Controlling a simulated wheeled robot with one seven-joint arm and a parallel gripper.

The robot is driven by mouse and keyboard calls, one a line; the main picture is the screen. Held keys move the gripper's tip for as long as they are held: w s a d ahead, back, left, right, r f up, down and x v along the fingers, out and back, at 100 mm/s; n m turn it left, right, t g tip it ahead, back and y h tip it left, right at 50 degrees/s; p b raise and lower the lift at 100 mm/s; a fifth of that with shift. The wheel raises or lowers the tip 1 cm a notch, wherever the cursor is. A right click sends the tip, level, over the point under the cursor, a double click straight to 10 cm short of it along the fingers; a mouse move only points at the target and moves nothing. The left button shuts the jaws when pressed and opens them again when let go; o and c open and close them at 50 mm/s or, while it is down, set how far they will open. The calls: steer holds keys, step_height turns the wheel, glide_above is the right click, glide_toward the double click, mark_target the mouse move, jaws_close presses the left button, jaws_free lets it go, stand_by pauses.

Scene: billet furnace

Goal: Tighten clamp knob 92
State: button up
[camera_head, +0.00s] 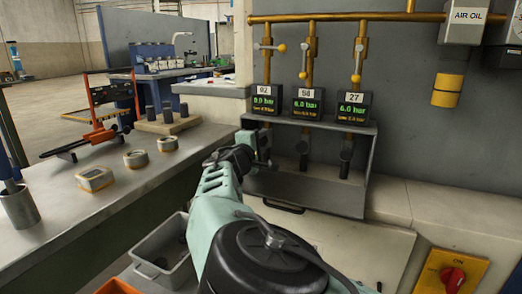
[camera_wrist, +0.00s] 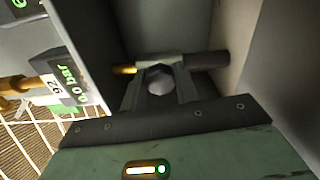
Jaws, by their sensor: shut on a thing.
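The gauge labelled 92 (camera_head: 265,98) reads 0.0 bar and is the leftmost of three; it also shows in the wrist view (camera_wrist: 68,80). Below it, clamp knob 92 (camera_wrist: 207,60) is a dark cylinder in line with a grey piece and a short brass pipe end. My gripper (camera_head: 262,150) is at this clamp, inside the left end of the grey open housing (camera_head: 310,190). In the wrist view my gripper (camera_wrist: 160,75) is shut, its dark fingers at the clamp's grey middle part. My arm and fingers hide part of the knob in the head view.
Two more dark clamp knobs hang to the right, under the middle gauge (camera_head: 307,103) and the gauge labelled 27 (camera_head: 354,108). Brass pipes with valve levers run above. A metal bench (camera_head: 110,215) with rings is left; a grey bin (camera_head: 165,250) is below.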

steer(key=shift+m, duration=0.3)
steer(key=o, duration=1)
steer(key=shift+c, duration=0.2)
steer(key=p+v, duration=0.1)
steer(key=v, duration=1.6)
steer(key=shift+s, duration=0.2)
steer(key=shift+a, duration=0.15)
